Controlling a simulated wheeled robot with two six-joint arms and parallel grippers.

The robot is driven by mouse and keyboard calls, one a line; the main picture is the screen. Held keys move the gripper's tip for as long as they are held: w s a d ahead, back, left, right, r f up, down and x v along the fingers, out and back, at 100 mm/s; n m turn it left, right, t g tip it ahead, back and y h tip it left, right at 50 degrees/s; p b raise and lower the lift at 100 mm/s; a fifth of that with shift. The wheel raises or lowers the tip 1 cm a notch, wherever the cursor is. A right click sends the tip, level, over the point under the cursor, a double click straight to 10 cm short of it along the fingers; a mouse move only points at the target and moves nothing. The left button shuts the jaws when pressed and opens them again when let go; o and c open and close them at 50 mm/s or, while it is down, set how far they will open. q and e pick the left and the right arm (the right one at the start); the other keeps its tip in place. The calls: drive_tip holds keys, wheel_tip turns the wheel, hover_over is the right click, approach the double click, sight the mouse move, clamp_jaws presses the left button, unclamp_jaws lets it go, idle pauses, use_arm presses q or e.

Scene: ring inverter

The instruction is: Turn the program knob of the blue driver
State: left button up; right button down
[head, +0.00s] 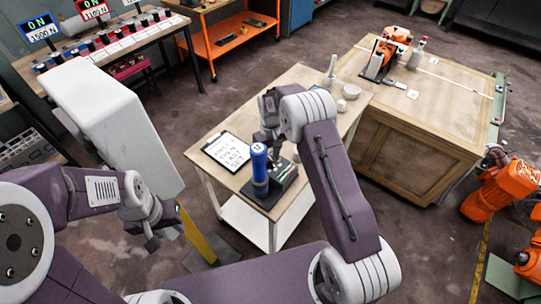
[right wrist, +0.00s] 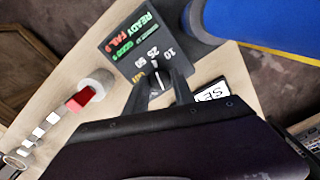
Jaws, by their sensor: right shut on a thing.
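The blue driver (head: 259,162) stands upright at a dark base (head: 283,181) on the small wooden table. Its blue body also fills the upper right of the right wrist view (right wrist: 245,20). There, a dark panel (right wrist: 118,48) shows the words READY and FAIL and the numbers 10, 25 and 50. My right gripper (right wrist: 158,85) is shut on the program knob (right wrist: 156,76) beside these numbers. The fingers partly cover the knob. In the head view, my right gripper (head: 270,142) is just behind the driver. My left gripper (head: 164,224) is open and empty, left of the table.
A clipboard (head: 226,150) lies left of the driver. White round pieces (head: 351,91) and a bottle stand at the table's far right. A wooden crate bench (head: 425,148) is to the right, with an orange machine (head: 380,58) on it. An orange robot arm (head: 494,190) is at the right edge.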

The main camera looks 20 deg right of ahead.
drive_tip(key=n, duration=0.4)
drive_tip(key=shift+r, duration=0.1)
drive_tip(key=n, duration=0.3)
drive_tip(key=shift+n+p, duration=0.4)
drive_tip(key=n, duration=0.4)
drive_tip(key=shift+w, duration=0.1)
drive_tip(key=shift+n, duration=1.6)
drive_tip(key=shift+r, duration=0.1)
drive_tip(key=c, duration=1.2)
unclamp_jaws()
drive_tip(key=shift+o, duration=0.7)
